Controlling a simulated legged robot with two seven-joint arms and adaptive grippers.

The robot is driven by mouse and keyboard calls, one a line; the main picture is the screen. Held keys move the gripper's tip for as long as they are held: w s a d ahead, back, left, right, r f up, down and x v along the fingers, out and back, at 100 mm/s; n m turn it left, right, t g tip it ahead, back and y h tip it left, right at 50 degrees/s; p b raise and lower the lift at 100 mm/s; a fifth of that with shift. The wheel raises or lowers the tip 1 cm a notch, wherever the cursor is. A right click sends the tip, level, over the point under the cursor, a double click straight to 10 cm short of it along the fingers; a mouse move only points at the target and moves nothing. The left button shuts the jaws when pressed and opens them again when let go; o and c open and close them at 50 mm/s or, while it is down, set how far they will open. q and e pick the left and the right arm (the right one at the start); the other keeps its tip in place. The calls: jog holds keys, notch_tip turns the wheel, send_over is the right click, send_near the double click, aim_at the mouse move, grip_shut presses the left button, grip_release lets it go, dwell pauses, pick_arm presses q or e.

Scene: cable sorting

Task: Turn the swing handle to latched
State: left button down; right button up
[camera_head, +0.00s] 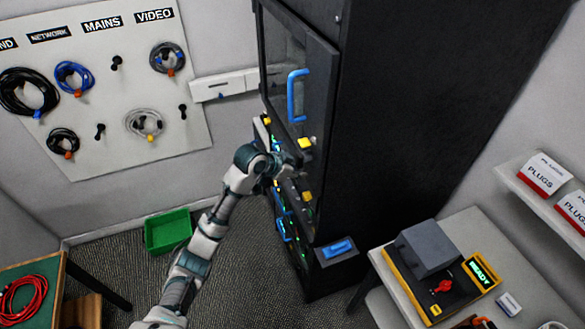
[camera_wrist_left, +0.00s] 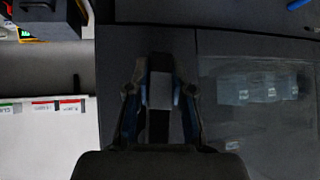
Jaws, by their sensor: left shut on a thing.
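My left gripper (camera_head: 292,163) is at the front of the tall dark cabinet (camera_head: 420,100), below the blue pull handle (camera_head: 297,95) on its glass door (camera_head: 281,50). In the left wrist view the left gripper (camera_wrist_left: 160,92) is shut on a narrow grey and dark piece (camera_wrist_left: 159,125), which seems to be the swing handle, upright in that picture between the fingers. In the head view the gripper hides that piece, and I cannot tell its angle to the door. My right gripper is not in view.
Yellow and blue parts line the cabinet front below the door. A cable board (camera_head: 100,90) hangs on the left wall. A green bin (camera_head: 168,231) stands on the floor. A bench with a tester (camera_head: 437,270) is at the lower right.

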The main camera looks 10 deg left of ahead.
pick_arm(q)
jog(key=shift+s+d+r+h, duration=0.15)
jog(key=shift+d+r+h, duration=0.15)
jog(key=shift+r, duration=0.2)
jog(key=shift+n+g, duration=0.3)
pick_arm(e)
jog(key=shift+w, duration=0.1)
pick_arm(q)
jog(key=c, duration=1.3)
grip_release()
jog(key=shift+o, duration=1.4)
jog(key=shift+d, duration=0.15)
jog(key=shift+d+f, duration=0.15)
jog(key=shift+f, duration=0.05)
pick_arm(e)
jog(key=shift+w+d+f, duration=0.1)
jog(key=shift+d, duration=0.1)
pick_arm(q)
jog(key=shift+f, duration=0.1)
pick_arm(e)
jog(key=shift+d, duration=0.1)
pick_arm(q)
jog(key=v, duration=1.2)
